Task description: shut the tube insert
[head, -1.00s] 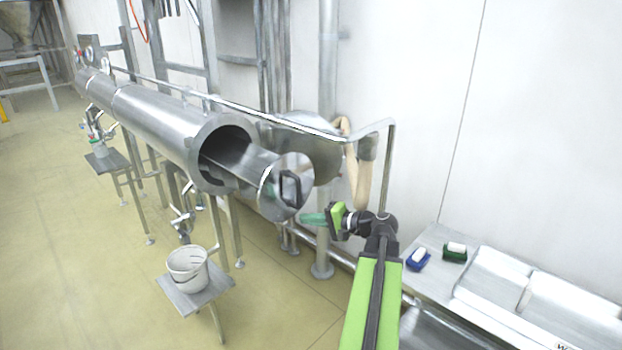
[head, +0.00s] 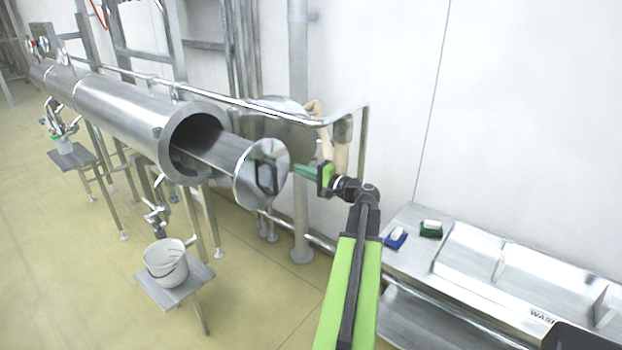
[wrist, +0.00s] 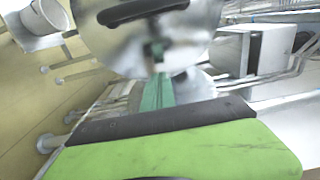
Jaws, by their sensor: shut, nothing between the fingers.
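The tube insert (head: 243,160) is a metal trough with a round end plate and a dark handle (head: 268,172). It sticks part way out of the open mouth of the large steel tube (head: 150,125). My gripper (head: 300,171) has green fingers, shut and empty, with the tips at or very near the right side of the end plate. In the wrist view the end plate (wrist: 185,40) fills the top, with its handle (wrist: 142,8) above the green fingertips (wrist: 158,92). I cannot tell whether the tips touch the plate.
A round steel door (head: 290,130) stands behind the insert, with a rail above it. A white bucket (head: 166,262) sits on a small stand (head: 190,286) at the front left. A metal bench (head: 410,262) with brushes stands at the right. Yellowish floor is open at the left.

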